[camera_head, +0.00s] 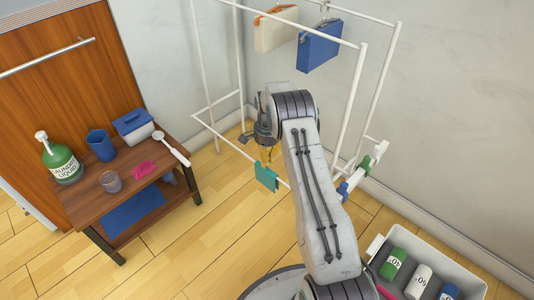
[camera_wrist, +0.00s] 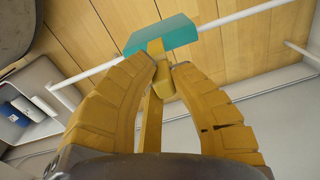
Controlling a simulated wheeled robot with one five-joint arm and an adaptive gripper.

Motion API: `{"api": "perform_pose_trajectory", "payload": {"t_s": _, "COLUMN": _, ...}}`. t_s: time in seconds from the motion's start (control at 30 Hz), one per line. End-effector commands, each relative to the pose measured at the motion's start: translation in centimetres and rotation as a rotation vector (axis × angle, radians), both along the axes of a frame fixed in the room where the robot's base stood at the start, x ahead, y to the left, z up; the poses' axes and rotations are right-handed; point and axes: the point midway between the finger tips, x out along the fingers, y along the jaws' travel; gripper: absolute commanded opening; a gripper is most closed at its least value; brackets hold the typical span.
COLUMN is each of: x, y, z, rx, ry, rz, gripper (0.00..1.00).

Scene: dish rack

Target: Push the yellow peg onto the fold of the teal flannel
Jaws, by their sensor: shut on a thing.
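The teal flannel (camera_head: 266,176) hangs folded over the low front rail of the white rack; it also shows in the wrist view (camera_wrist: 165,36). My gripper (camera_head: 265,152) is just above the flannel. In the wrist view my gripper (camera_wrist: 167,72) is shut on the yellow peg (camera_wrist: 155,50). The peg's far end overlaps the flannel's near edge in that view; I cannot tell whether it straddles the fold or only meets it. The fingers hide part of the peg, and it is very small in the head view.
Several pegs (camera_head: 355,177) sit on the rail's right end. A cream bag (camera_head: 276,30) and a blue bag (camera_head: 319,47) hang above. A wooden table (camera_head: 88,205) with laundry things stands left.

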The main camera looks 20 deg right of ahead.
Motion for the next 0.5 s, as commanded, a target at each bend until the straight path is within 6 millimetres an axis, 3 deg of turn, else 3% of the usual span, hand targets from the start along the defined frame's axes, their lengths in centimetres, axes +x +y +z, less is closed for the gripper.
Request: {"api": "perform_pose_trajectory", "payload": {"t_s": 0.5, "x": 0.0, "y": 0.0, "z": -2.4, "rx": 0.000, "ry": -0.001, "rz": 0.000, "gripper": 0.00}}
